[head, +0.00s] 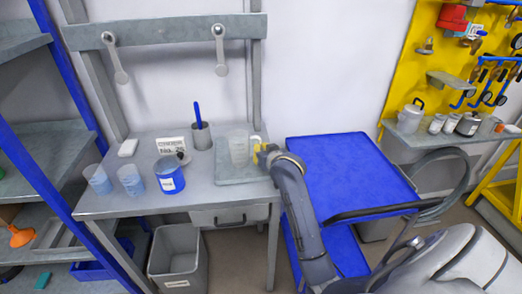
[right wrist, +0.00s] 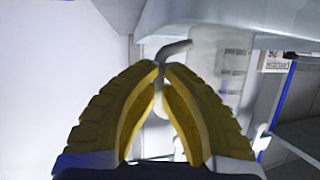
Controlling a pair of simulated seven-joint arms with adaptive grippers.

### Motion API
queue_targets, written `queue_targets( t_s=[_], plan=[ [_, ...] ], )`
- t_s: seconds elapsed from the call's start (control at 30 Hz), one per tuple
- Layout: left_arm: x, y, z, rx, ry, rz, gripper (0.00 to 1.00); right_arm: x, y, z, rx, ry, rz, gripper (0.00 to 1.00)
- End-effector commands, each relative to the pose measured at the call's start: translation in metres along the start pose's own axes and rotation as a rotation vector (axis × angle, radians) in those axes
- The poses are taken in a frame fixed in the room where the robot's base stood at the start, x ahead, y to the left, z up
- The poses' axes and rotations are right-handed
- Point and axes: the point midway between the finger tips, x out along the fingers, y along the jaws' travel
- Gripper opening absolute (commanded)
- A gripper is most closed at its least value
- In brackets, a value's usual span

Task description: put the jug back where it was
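The jug (head: 239,149) is clear with measuring marks and looks upright on the grey square board (head: 230,177) at the right end of the workbench. I cannot tell whether its base touches the board. My right gripper (head: 258,150) is at the jug's right side. In the right wrist view, the yellow fingers of my right gripper (right wrist: 163,72) come together around the jug's grey handle (right wrist: 176,48). The marked wall of the jug (right wrist: 232,68) shows behind them. My left gripper is not in view.

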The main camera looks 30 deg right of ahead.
Motion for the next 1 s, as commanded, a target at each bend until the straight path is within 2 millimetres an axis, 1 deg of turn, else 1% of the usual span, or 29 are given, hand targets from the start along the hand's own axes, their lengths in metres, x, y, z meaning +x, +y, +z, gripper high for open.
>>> queue_targets(
  t_s=[0.33, 0.37, 0.4, 0.53, 0.77, 0.87, 1.0],
  plan=[
    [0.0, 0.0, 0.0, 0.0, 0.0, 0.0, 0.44, 0.001, 0.0, 0.003, 0.001, 0.0, -0.001, 0.0],
    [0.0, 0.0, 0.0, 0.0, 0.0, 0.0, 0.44, 0.001, 0.0, 0.003, 0.001, 0.0, -0.001, 0.08],
    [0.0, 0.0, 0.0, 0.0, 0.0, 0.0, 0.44, 0.001, 0.0, 0.002, 0.0, 0.0, -0.001, 0.12],
    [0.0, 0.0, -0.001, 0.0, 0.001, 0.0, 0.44, 0.001, 0.0, 0.002, 0.0, 0.0, 0.0, 0.28],
    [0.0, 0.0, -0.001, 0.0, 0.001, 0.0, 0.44, 0.001, 0.0, 0.002, 0.0, 0.0, 0.0, 0.28],
    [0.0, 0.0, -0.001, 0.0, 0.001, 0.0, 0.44, 0.0, 0.0, -0.001, 0.0, 0.001, 0.0, 0.28],
    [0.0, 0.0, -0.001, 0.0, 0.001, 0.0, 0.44, -0.013, 0.0, -0.001, 0.001, 0.001, 0.0, 0.28]
  ],
)
